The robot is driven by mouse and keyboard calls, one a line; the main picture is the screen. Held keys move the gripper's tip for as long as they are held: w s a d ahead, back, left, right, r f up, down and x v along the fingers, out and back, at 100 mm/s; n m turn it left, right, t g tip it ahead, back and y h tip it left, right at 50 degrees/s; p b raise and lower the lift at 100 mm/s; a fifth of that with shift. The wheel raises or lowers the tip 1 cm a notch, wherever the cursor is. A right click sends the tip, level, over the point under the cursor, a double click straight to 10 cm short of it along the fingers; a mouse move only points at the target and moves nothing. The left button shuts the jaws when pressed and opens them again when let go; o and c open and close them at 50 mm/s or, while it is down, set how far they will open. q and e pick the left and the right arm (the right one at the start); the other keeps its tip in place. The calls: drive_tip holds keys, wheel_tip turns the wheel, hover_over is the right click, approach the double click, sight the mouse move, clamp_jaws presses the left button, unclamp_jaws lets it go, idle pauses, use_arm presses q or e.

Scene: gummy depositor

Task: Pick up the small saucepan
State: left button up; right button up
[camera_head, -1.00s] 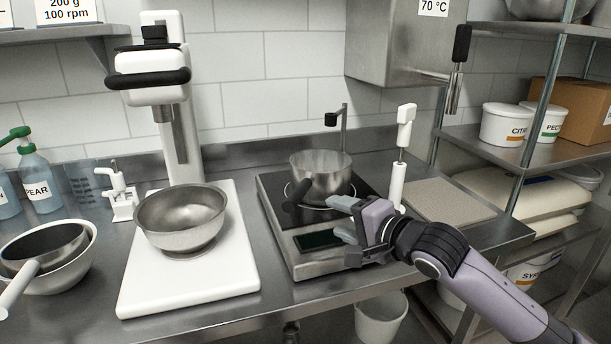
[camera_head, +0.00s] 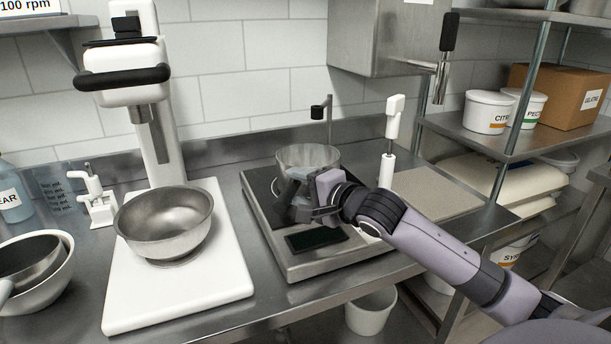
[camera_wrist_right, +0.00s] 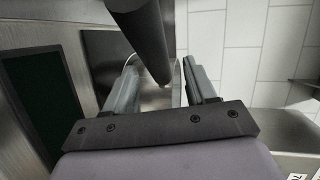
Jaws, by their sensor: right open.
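The small saucepan (camera_head: 308,155), a steel pot with a dark handle, stands on the black top of the hot plate. My right gripper (camera_head: 290,196) is at its near side and covers the handle and part of the pot in the head view. In the right wrist view, my right gripper (camera_wrist_right: 158,85) is open. The dark handle (camera_wrist_right: 146,40) runs from the top edge down toward the space between its fingers; I cannot tell whether they touch it. My left gripper is not in view.
The hot plate (camera_head: 347,248) has a dark front panel and a thin post behind. A white stick-like device (camera_head: 389,140) stands right of the pot. A steel bowl (camera_head: 165,222) sits on the white mixer base (camera_head: 130,300) to the left. A beige mat (camera_head: 440,195) lies right.

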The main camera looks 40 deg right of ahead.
drive_tip(key=shift+w+f, duration=0.1)
drive_tip(key=shift+w, duration=0.35)
drive_tip(key=shift+a, duration=0.1)
clamp_jaws()
idle(1.0)
